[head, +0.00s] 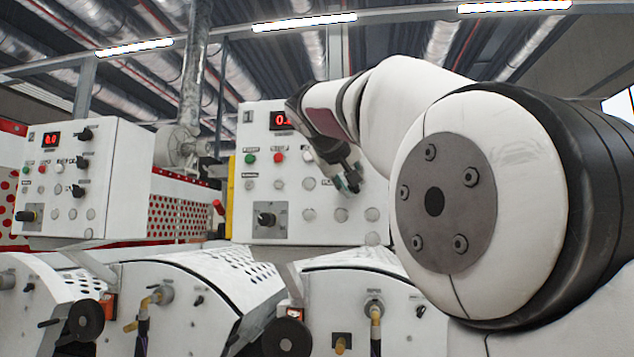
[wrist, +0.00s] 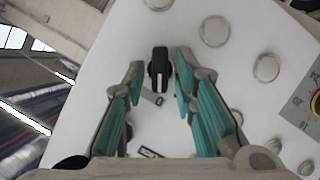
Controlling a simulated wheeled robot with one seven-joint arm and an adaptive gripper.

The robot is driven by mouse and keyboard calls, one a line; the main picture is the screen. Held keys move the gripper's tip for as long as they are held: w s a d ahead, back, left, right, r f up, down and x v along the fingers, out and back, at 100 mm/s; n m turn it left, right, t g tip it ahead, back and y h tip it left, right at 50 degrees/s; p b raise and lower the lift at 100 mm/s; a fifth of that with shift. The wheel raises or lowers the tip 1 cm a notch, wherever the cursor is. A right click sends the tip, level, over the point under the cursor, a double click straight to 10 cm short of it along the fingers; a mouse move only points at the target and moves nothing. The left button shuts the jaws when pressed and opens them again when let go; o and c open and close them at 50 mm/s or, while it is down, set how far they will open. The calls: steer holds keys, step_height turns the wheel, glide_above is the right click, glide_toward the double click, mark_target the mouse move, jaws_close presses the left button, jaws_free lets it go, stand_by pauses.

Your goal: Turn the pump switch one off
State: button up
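A black rotary switch (wrist: 159,70) with a light pointer line sits on a white control panel in the wrist view. I cannot read its small label, so I cannot confirm that it is pump switch one. My gripper (wrist: 159,74) is open, with one teal-padded finger on each side of the switch and visible gaps to it. In the head view my gripper (head: 349,182) is in front of the right part of the white panel (head: 315,218) marked 1. The arm and gripper hide that panel's upper right, and the switch cannot be made out there.
The same panel has a red display (head: 281,120), a green button (head: 250,158), a red button (head: 279,157) and a large black knob (head: 266,219). Round pale buttons (wrist: 214,31) lie close to the switch. A similar panel (head: 110,185) stands at left. Machine covers (head: 190,300) fill the area below.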

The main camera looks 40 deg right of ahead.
steer(key=shift+a, duration=0.1)
steer(key=v, duration=1.2)
stand_by(0.4)
steer(key=s+a+f+n+y, duration=0.1)
steer(key=s+a+f+y, duration=0.3)
steer(key=f, duration=1)
steer(key=s+a+f+n+g+y, duration=0.1)
steer(key=s+a+f+y, duration=0.3)
steer(key=s+a+f, duration=0.4)
steer(key=s+a+f+n+g+y, duration=0.1)
steer(key=s+a+f+y, duration=0.3)
steer(key=f, duration=1.8)
steer(key=s+a+n, duration=0.1)
steer(key=s+a, duration=0.1)
steer(key=a, duration=0.1)
steer(key=shift+n, duration=0.4)
steer(key=shift+a, duration=0.1)
